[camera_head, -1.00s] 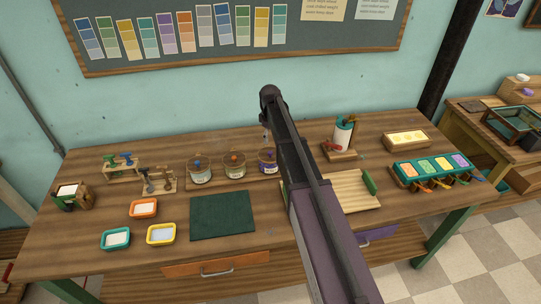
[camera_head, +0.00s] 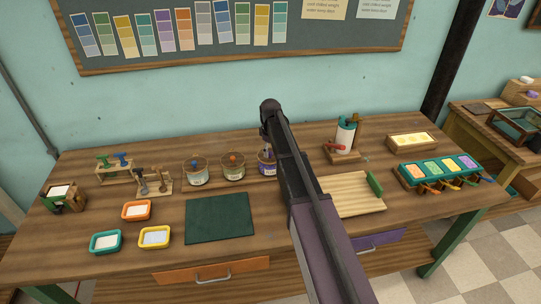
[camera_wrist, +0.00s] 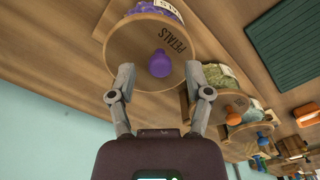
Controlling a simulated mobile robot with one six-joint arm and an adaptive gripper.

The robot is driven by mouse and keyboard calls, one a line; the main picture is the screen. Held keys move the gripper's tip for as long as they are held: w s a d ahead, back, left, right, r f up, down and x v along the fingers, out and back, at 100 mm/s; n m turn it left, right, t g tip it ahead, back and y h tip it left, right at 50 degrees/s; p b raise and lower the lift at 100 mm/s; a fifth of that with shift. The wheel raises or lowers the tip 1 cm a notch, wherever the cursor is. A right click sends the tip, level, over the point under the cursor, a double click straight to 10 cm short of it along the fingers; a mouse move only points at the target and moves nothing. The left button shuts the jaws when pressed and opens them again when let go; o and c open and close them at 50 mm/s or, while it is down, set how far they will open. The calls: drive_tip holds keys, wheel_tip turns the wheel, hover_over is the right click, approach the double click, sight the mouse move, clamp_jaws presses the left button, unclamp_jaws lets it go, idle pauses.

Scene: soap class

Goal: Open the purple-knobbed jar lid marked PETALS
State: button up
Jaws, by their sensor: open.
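The PETALS jar has a round wooden lid (camera_wrist: 150,42) with a purple knob (camera_wrist: 160,63) and the dark word PETALS beside the knob. My gripper (camera_wrist: 158,74) is open in the wrist view, with its two fingers apart on either side of the knob, over the lid. I cannot tell whether the fingers touch anything. The lid sits on the jar (camera_wrist: 165,8), which holds purple contents. In the head view the PETALS jar (camera_head: 266,166) stands at the right end of the jar row, partly hidden by my arm. My fingers are hidden there.
A blue-knobbed jar (camera_head: 195,172) and an orange-knobbed jar (camera_head: 232,167) stand just left of it. A green mat (camera_head: 219,217) lies in front. A wooden tray (camera_head: 355,190) and a white roll on a stand (camera_head: 345,136) are to the right.

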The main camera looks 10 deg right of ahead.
drive_tip(key=shift+f, duration=0.35)
clamp_jaws()
drive_tip(key=shift+a, duration=0.15)
drive_tip(key=shift+d, duration=0.2)
idle(0.4)
